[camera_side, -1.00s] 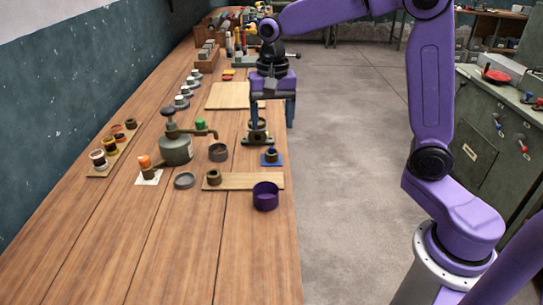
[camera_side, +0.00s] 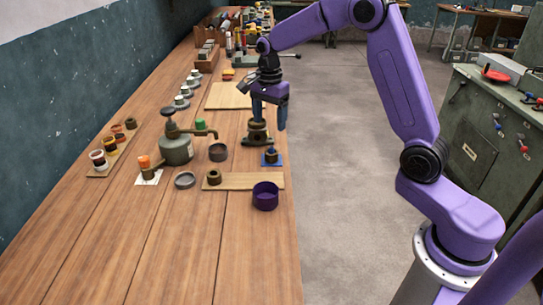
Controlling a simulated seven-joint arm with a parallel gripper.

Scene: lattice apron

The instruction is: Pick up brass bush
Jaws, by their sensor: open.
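Several small dark brass-coloured rings are in view, and I cannot tell for certain which is the brass bush. One short brass ring (camera_side: 214,177) stands on the left end of a light wooden board (camera_side: 245,181). Another dark brass ring (camera_side: 271,155) stands on a blue square pad (camera_side: 264,162) near the bench's right edge. Behind that pad is a dark brass fitting (camera_side: 257,135) on a flat base. My gripper (camera_side: 268,118) is open and tilted over this fitting, its fingers straddling the space around its top. Whether it touches the fitting is hidden.
A purple cup (camera_side: 265,196) stands at the board's right end. The bench front (camera_side: 170,260) is clear.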

